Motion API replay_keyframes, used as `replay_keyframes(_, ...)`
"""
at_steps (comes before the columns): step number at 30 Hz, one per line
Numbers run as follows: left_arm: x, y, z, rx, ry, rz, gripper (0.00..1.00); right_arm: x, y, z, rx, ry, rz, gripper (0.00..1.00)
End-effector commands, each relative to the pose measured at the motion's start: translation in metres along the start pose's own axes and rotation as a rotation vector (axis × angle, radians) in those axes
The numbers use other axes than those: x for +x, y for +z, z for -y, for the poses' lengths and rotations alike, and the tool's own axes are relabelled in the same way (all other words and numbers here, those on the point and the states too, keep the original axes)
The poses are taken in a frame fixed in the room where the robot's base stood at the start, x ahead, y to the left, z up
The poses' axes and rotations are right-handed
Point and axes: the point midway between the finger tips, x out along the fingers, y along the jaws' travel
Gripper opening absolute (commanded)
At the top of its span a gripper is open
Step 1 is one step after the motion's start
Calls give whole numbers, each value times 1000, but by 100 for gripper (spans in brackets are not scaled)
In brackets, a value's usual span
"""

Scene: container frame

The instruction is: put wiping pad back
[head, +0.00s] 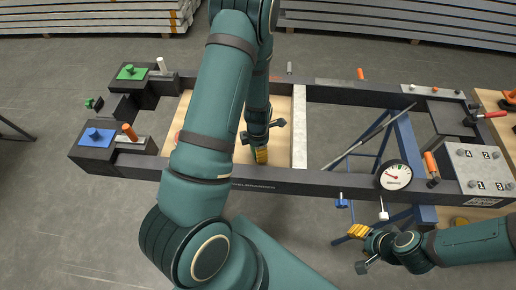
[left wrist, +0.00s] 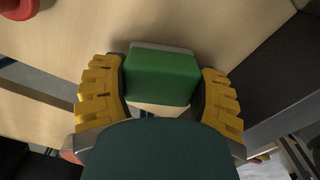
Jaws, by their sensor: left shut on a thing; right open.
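A green block with a pale grey edge, which looks like the wiping pad (left wrist: 160,80), sits between the yellow fingers of my left gripper (left wrist: 162,68) in the left wrist view. The gripper is shut on it, with a finger on each side. In the head view my left gripper (head: 261,154) points down over the wooden board (head: 279,115) inside the dark frame; the pad is hidden there. I cannot tell whether the pad touches the board. My right gripper (head: 357,232) is open and empty in front of the frame, at the lower right.
The dark frame (head: 270,186) surrounds the board and an open gap. A dial gauge (head: 396,176) stands on its front rail. A numbered plate (head: 478,168) is at right. A red object (left wrist: 18,8) lies near the pad.

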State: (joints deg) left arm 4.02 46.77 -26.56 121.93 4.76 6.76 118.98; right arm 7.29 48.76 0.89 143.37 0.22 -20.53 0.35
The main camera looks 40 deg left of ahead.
Motion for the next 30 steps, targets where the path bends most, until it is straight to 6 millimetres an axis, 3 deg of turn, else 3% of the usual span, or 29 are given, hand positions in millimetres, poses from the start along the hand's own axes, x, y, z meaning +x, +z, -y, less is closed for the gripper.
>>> replay_keyframes(2, 4, 0, 0, 1, 0, 0, 25, 3, 1, -1, 0, 0, 2, 47)
replay_keyframes(3, 3, 0, 0, 1, 0, 0, 74, 2, 1, -1, -1, 0, 2, 47)
replay_keyframes(5, 3, 0, 0, 1, 0, 0, 95, 2, 1, -1, 0, 0, 2, 47)
replay_keyframes(6, 3, 0, 0, 1, 0, 0, 98, 2, 1, -1, -1, 0, 2, 47)
replay_keyframes(15, 2, 0, 0, 1, 0, 0, 98, 1, 1, 0, 0, 0, 1, 47)
replay_keyframes(19, -8, 1, 0, 0, 2, 1, 98, -2, -1, 1, 1, 0, -1, 47)
replay_keyframes(30, -82, 1, 0, 2, 3, 2, 98, -20, -9, 7, 6, 2, -18, 47)
